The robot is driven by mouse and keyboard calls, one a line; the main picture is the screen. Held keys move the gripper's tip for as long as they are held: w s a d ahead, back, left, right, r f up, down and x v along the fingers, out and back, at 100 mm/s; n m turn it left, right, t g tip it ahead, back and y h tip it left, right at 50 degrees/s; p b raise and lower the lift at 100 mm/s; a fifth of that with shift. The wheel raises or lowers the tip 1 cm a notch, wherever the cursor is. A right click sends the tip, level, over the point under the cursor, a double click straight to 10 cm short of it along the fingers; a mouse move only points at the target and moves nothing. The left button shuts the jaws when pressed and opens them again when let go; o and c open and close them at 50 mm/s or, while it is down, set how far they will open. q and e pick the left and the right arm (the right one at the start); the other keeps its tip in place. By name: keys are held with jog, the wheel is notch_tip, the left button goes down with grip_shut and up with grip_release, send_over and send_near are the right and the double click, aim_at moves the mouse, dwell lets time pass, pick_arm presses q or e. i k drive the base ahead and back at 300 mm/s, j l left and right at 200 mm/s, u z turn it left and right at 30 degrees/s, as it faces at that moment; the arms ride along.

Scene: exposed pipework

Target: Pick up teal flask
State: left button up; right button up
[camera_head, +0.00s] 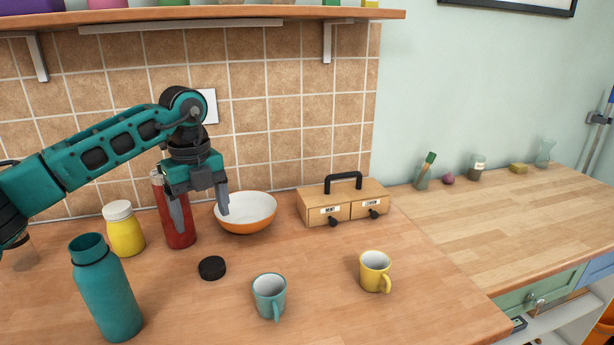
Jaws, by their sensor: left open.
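The teal flask (106,291) stands upright and uncapped at the front left of the wooden counter. A black cap (212,268) lies on the counter to its right. My left gripper (201,216) points down with its fingers apart and empty. It hangs in front of the red flask (177,214) and the orange bowl (246,213), behind and to the right of the teal flask. My right gripper is not in view.
A yellow jar (123,230) stands behind the teal flask. A teal mug (269,296) and a yellow mug (375,271) stand to the right. A wooden drawer box (341,204) is near the tiled wall. A shelf (205,14) runs above. The counter's right part is mostly clear.

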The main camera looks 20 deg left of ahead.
aim_at(98, 274)
jog(key=k+l, duration=0.75)
jog(key=l, duration=0.25)
